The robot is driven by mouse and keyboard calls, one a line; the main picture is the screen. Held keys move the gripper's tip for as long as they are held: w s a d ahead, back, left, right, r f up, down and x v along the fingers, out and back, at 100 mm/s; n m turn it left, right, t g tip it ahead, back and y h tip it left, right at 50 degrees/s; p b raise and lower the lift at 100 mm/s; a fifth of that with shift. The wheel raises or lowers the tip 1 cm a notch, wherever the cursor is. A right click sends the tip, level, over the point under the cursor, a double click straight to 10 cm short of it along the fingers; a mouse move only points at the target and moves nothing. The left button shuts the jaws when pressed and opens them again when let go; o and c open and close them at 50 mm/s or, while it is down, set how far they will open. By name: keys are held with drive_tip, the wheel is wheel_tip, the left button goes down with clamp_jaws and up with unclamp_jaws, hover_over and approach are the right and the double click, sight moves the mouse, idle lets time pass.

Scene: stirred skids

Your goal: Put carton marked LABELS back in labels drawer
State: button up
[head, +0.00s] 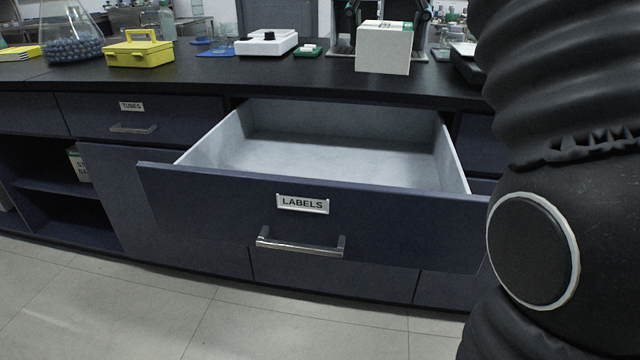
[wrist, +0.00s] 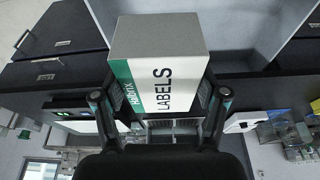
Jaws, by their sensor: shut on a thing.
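The white carton (head: 383,50) is at the counter's front part in the head view, behind the open drawer. In the wrist view the carton (wrist: 158,75) shows a white face reading LABELS and a green band. My gripper (wrist: 160,96) is shut on it, one finger on each side. In the head view my gripper (head: 385,22) is behind the carton and partly hidden by it. I cannot tell whether the carton touches the counter. The labels drawer (head: 302,203) is pulled out, marked LABELS, and its visible inside is empty.
The dark counter (head: 200,80) bears a yellow case (head: 139,54), a flask of dark beads (head: 72,40) and a white device (head: 267,43). The tubes drawer (head: 90,115) at the left is shut. My arm blocks the right side of the head view.

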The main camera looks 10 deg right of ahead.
drive_tip(key=shift+n, duration=0.3)
drive_tip(key=w+a+b+x, duration=0.1)
drive_tip(key=b+x, duration=0.1)
drive_tip(key=x, duration=0.7)
drive_tip(key=w+a+b+x, duration=0.1)
drive_tip(key=w+b+x, duration=0.1)
drive_tip(key=x, duration=0.7)
drive_tip(key=w+a+r+b+x, duration=0.1)
drive_tip(key=w+b+x, duration=0.1)
drive_tip(key=x, duration=0.7)
drive_tip(key=shift+w+a+r+b, duration=0.15)
drive_tip(key=shift+w+b, duration=0.1)
drive_tip(key=shift+b, duration=0.2)
drive_tip(key=shift+f+b, duration=0.5)
drive_tip(key=shift+f, duration=1.5)
drive_tip(key=shift+f, duration=0.1)
drive_tip(key=o, duration=1.4)
drive_tip(key=d+p+v, duration=0.1)
drive_tip(key=p+v, duration=0.1)
drive_tip(key=v, duration=1)
drive_tip(key=shift+a+p, duration=0.35)
